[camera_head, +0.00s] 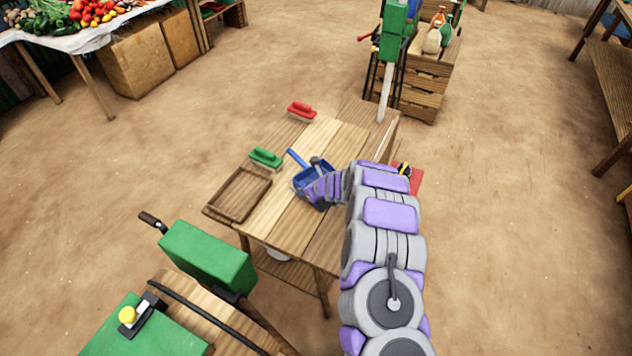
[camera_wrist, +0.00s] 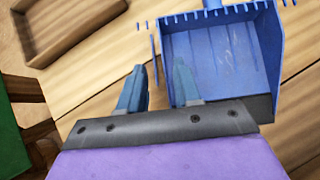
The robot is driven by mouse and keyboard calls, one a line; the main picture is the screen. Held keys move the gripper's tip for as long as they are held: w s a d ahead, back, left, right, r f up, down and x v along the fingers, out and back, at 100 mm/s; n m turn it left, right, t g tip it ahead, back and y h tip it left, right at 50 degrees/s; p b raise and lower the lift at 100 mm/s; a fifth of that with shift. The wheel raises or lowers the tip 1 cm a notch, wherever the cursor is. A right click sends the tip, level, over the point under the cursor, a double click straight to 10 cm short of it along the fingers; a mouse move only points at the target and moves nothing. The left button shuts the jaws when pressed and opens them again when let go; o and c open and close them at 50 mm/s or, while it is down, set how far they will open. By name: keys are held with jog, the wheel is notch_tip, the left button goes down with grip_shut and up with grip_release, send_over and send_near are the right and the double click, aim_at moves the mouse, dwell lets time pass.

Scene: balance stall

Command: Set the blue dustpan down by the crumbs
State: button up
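The blue dustpan (camera_head: 301,181) lies on the wooden table with its handle pointing to the far left; the end of my arm covers part of it. In the wrist view the dustpan (camera_wrist: 235,60) fills the upper right, with pale marks on its floor. My gripper (camera_wrist: 160,80) has its two fingers apart. The right finger overlaps the pan and the left finger is outside it, with the pan's left side edge showing between them. I cannot tell whether the fingers touch it. I cannot make out the crumbs in either view.
A shallow wooden tray (camera_head: 238,212) sits at the table's left edge. A red item (camera_head: 416,180) is right of my arm. The tabletop (camera_head: 335,135) behind the dustpan is clear.

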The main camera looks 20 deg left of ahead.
aim_at(300, 185)
jog(key=w+a+f, duration=0.2)
jog(key=a, duration=0.1)
jog(key=shift+w+f, duration=0.1)
jog(key=shift+f, duration=0.05)
jog(key=shift+w+a+f+b, duration=0.1)
jog(key=shift+a+f+b, duration=0.2)
jog(key=shift+f, duration=0.05)
grip_shut()
dwell(0.4)
